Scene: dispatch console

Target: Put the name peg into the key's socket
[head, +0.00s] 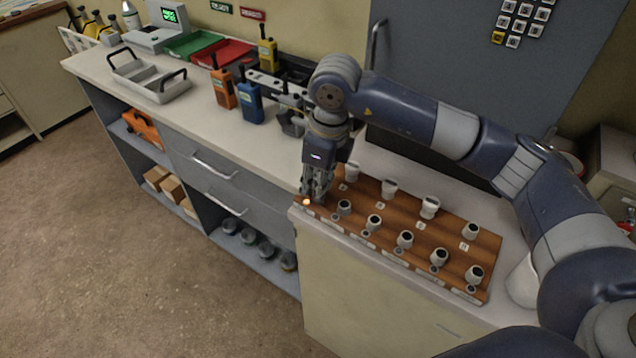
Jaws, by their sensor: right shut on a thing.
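A wooden board (405,213) lies on the white counter and carries two rows of white, cup-like pieces with dark tops. In the front row, small round pegs or holes and pale labels sit near the pieces. My right gripper (314,197) points down at the board's left end, left of the front-row piece (344,207). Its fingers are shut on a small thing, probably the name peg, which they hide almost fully. A small glowing orange spot shows by the fingertips. I cannot tell whether the held thing touches a socket. My left gripper is out of view.
Orange (223,88) and blue (250,97) radios stand on the counter behind my right gripper. A grey divided tray (150,82) and green and red trays (222,53) are farther left. The counter between the grey tray and the radios is clear.

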